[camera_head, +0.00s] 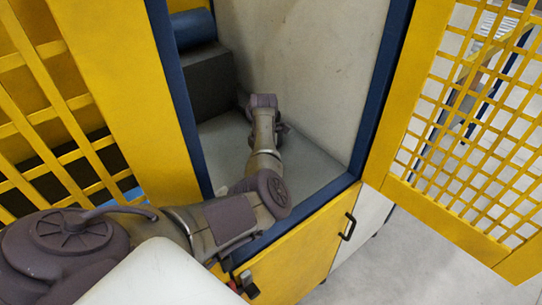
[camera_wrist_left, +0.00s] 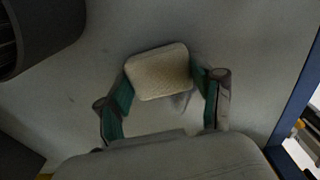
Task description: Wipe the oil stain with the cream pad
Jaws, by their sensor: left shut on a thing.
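The cream pad (camera_wrist_left: 158,72) is a rounded, textured block in the left wrist view. My left gripper (camera_wrist_left: 163,82) is shut on it, with a green-lined finger on each side. The pad is over the grey surface inside the cabinet (camera_wrist_left: 245,95); I cannot tell whether it touches. In the head view my left arm reaches into the cabinet, and its own links hide the gripper and the pad. My right gripper is not in view.
The cabinet opening has a blue frame (camera_head: 369,100). A yellow mesh door (camera_head: 402,150) stands open at the right, and a yellow panel (camera_head: 120,75) is at the left. Inside, a dark block (camera_head: 208,82) and a blue cylinder (camera_head: 193,28) sit at the left. The cabinet floor (camera_head: 312,170) is bare right of my arm.

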